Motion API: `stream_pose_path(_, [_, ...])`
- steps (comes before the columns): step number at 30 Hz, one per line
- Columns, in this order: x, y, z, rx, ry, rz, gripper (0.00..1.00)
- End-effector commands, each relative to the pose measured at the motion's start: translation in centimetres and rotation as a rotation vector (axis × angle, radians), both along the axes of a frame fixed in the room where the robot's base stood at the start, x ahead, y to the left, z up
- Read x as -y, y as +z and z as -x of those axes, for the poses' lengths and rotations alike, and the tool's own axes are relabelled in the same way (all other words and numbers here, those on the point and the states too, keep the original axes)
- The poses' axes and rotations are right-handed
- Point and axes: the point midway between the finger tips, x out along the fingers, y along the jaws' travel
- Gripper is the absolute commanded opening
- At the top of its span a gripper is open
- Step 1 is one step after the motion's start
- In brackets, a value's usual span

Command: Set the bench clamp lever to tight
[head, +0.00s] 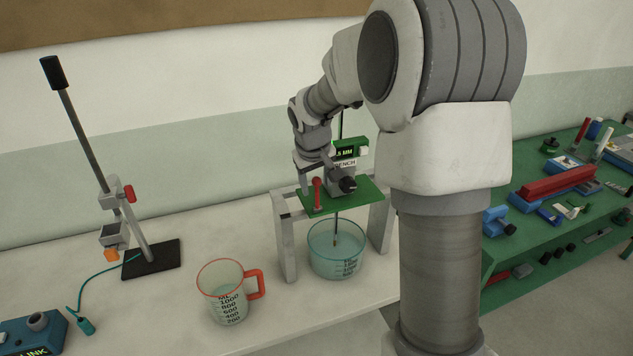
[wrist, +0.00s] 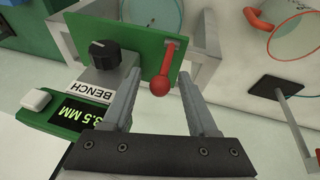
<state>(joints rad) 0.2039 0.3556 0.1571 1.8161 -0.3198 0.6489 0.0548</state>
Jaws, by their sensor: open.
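The red lever (head: 317,191) with a ball end stands on the green panel (head: 355,192) of a grey stand. In the wrist view the lever (wrist: 168,62) lies between the two fingers of my gripper (wrist: 159,78), its ball toward the palm, with gaps on both sides. My gripper (head: 314,168) is open and is just behind the lever in the head view. A black knob (wrist: 104,54) is beside the lever, with a BENCH label (wrist: 96,92) and a lit MM display (wrist: 85,117). No tight marking is readable.
A beaker (head: 337,262) stands under the panel with a thin rod hanging into it. A red-handled jug (head: 225,292) and a rod stand (head: 150,262) are to the left. A green bench (head: 520,252) with tools is at right.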

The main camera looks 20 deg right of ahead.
Motion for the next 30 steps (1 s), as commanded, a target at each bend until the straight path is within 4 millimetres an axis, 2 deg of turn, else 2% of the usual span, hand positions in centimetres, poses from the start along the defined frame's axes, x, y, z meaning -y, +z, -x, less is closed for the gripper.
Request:
stream_pose_path(7, [0.0,0.3,0.0,0.002,0.000,0.001,0.59])
stream_pose_path(11, [-0.2,1.4,0.4,0.005,-0.001,0.001,0.59])
stream_pose_path(14, [-0.5,3.1,1.0,0.007,0.000,0.001,0.59])
stream_pose_path(24, [-1.8,10.9,3.8,0.007,0.000,0.001,0.59])
stream_pose_path(30, [-2.5,14.4,5.0,0.005,0.001,0.001,0.59])
